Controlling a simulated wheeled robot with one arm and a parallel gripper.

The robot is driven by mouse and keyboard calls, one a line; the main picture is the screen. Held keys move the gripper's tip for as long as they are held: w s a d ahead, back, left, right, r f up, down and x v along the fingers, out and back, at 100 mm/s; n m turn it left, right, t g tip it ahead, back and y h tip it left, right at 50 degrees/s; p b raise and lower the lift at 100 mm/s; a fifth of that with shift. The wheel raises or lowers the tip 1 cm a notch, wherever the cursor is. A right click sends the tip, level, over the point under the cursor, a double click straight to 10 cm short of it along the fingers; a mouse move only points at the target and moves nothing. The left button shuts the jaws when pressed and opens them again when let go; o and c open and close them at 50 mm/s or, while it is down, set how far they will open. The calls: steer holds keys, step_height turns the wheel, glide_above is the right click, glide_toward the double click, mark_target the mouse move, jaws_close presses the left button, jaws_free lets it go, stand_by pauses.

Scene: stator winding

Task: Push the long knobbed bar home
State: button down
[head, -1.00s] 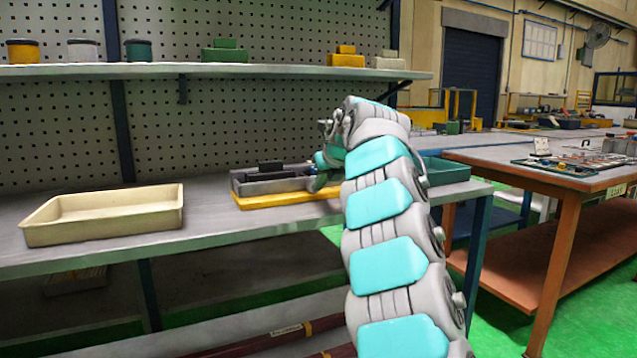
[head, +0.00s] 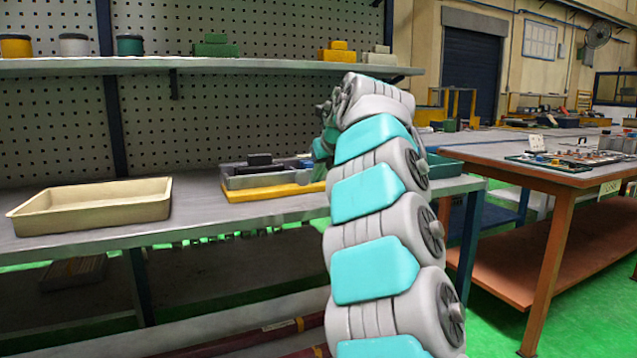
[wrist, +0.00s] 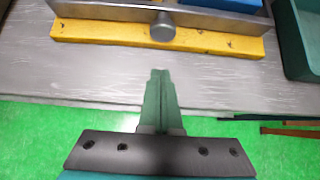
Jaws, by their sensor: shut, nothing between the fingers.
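A grey metal fixture (head: 240,182) stands on a yellow base plate (head: 275,192) on the bench, with dark blocks on top. In the wrist view a round grey knob (wrist: 163,27) sticks out from the fixture's near side, over the yellow base (wrist: 90,30). The bar behind the knob is mostly out of frame, so I cannot tell how far in it sits. My gripper (wrist: 159,72) is shut and empty, its green fingertips in line with the knob but apart from it, above the bench's front strip. In the head view my arm hides the fingertips.
A cream tray (head: 95,215) stands on the bench to the left. A green bin (wrist: 300,40) stands right of the fixture. The bench front edge drops to a green floor. A shelf (head: 200,66) with small blocks and cans runs above. A second table (head: 530,160) stands at right.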

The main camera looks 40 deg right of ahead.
steer(key=v, duration=0.7)
steer(key=shift+w+a, duration=0.1)
steer(key=shift+w, duration=0.05)
